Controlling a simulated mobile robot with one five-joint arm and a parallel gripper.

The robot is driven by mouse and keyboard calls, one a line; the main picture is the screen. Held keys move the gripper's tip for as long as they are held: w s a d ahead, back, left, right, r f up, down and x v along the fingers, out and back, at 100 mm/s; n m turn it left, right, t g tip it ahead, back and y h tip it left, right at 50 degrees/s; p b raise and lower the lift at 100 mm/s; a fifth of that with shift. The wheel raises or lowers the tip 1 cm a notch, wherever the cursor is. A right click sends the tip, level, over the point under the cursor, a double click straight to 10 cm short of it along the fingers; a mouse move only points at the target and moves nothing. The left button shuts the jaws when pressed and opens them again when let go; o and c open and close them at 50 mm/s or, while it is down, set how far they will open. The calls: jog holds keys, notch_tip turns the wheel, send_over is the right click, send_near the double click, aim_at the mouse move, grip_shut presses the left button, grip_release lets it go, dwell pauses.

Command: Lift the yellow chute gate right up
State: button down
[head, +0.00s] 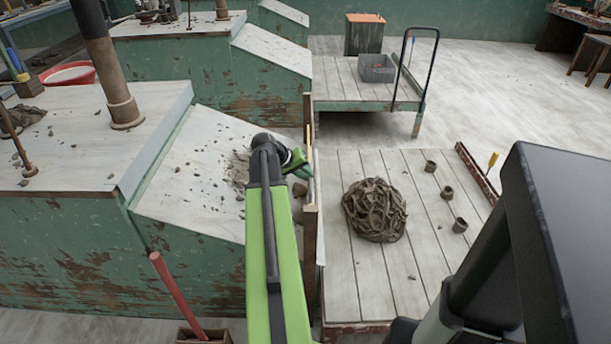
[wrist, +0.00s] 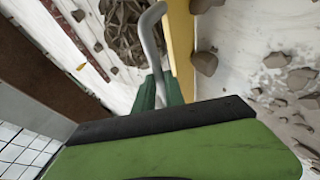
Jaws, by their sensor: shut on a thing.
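The yellow chute gate (head: 309,140) shows as a thin strip, nearly edge-on, between wooden posts at the lower end of the sloped chute. In the wrist view it is a yellow band (wrist: 181,45) running up behind my fingers. A bent grey handle (wrist: 150,45) stands beside it. My gripper (head: 302,172) is at the gate's chute side; in the wrist view its green fingers (wrist: 160,92) are shut on the handle's lower part. The arm and gripper hide part of the gate, and I cannot tell how high its lower edge stands.
The pale chute slope (head: 190,175) carries grey clay scraps (head: 238,168). A red-handled tool (head: 175,290) leans at front left.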

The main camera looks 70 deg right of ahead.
notch_tip(320, 180, up, 4)
jog(key=p, duration=0.3)
jog(key=shift+s+d+r+p, duration=0.1)
jog(key=shift+s+r+p, duration=0.05)
jog(key=shift+p, duration=0.25)
jog(key=c, duration=1.4)
grip_release()
jog(key=p+v, duration=1.3)
jog(key=v, duration=0.4)
jog(key=shift+w, duration=0.25)
jog(key=shift+r, duration=0.1)
